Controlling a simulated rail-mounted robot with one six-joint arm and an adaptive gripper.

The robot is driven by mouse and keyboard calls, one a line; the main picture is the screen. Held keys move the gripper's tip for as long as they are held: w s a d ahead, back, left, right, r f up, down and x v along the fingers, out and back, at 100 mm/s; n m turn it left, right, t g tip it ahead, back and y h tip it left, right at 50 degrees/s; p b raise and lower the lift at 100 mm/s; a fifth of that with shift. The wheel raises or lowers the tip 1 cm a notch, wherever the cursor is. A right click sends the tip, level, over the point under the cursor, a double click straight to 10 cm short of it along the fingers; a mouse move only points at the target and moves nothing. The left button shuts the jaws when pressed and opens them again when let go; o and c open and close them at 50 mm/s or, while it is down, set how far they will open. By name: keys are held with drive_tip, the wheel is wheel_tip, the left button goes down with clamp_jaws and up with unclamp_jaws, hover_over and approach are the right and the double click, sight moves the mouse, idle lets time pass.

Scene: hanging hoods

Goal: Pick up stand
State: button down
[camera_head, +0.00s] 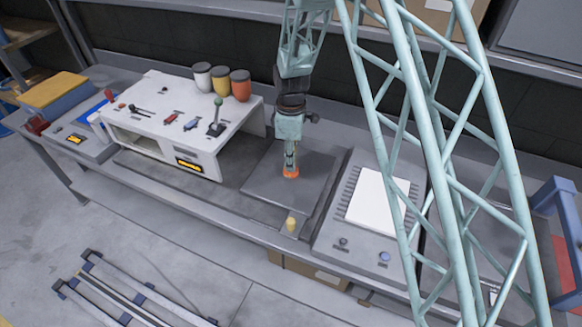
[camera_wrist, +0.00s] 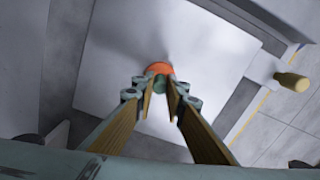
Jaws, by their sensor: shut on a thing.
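The stand (camera_wrist: 155,68) shows in the wrist view as a round orange base with a greenish part above it, between the fingertips. My gripper (camera_wrist: 158,88) is shut on it, with its wood-coloured inner finger faces close together at the tips. In the head view the orange base (camera_head: 291,173) shows just under my gripper (camera_head: 290,164), over the grey square plate (camera_head: 268,193). I cannot tell whether the base touches the plate. The fingers hide most of the upper part of the stand.
A yellow knob (camera_head: 291,224) sticks out at the plate's front edge. To the left is a white control box (camera_head: 180,115) with levers and three cups (camera_head: 219,80) behind it. To the right is a grey unit with a white panel (camera_head: 376,200).

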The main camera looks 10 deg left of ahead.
drive_tip(key=shift+r, duration=0.15)
drive_tip(key=shift+r, duration=1.75)
drive_tip(key=s+d, duration=0.3)
drive_tip(key=s, duration=0.4)
drive_tip(key=s+d+r, duration=0.1)
drive_tip(key=s+d, duration=0.2)
drive_tip(key=s, duration=0.4)
drive_tip(key=shift+s+d+r+b, duration=0.2)
drive_tip(key=shift+s+b, duration=0.1)
drive_tip(key=shift+b, duration=0.1)
drive_tip(key=shift+d, duration=0.1)
